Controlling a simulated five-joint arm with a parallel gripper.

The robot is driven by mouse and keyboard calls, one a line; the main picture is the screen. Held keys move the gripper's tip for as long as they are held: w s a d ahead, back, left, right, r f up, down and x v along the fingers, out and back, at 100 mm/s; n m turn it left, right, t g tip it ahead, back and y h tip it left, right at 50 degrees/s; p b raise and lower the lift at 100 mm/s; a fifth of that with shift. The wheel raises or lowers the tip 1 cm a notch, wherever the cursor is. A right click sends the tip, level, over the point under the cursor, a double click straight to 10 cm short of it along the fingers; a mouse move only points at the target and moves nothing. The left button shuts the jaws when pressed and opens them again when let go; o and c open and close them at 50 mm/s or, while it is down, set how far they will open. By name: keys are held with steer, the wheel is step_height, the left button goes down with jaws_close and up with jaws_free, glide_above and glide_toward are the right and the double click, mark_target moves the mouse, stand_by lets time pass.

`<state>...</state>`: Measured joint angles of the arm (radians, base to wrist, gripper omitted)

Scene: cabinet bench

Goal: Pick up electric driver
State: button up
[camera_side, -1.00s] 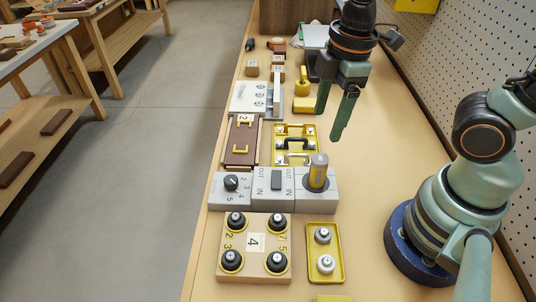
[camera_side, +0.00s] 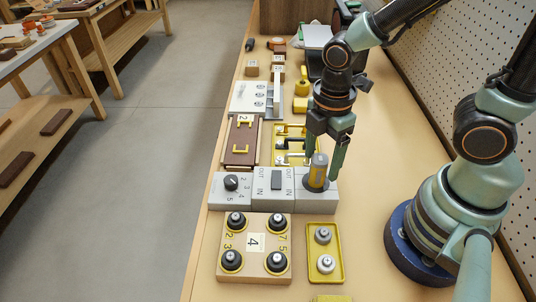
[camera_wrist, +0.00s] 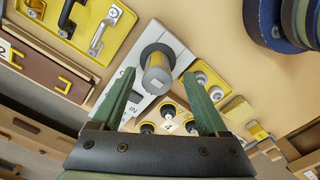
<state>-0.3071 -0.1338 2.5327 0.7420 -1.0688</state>
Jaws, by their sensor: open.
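The electric driver (camera_side: 317,172), a yellow and grey cylinder, stands upright in a dark round holder on the right of a grey block. It also shows in the wrist view (camera_wrist: 158,74), beyond and between my fingertips. My gripper (camera_side: 322,166) is open and points down over the driver, with a green finger on either side of it. In the wrist view the gap of my gripper (camera_wrist: 159,80) is empty near the palm. I cannot tell whether a finger touches the driver. The holder hides the driver's lower end.
The grey block carries a dial (camera_side: 231,183) and an OUT/IN switch (camera_side: 276,180). In front are a wooden block (camera_side: 255,270) with black knobs and a yellow tray (camera_side: 324,224) with metal knobs.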

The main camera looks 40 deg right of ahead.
mark_target(317, 170)
steer(key=shift+w+f, duration=0.15)
steer(key=shift+f, duration=1.95)
jaws_close()
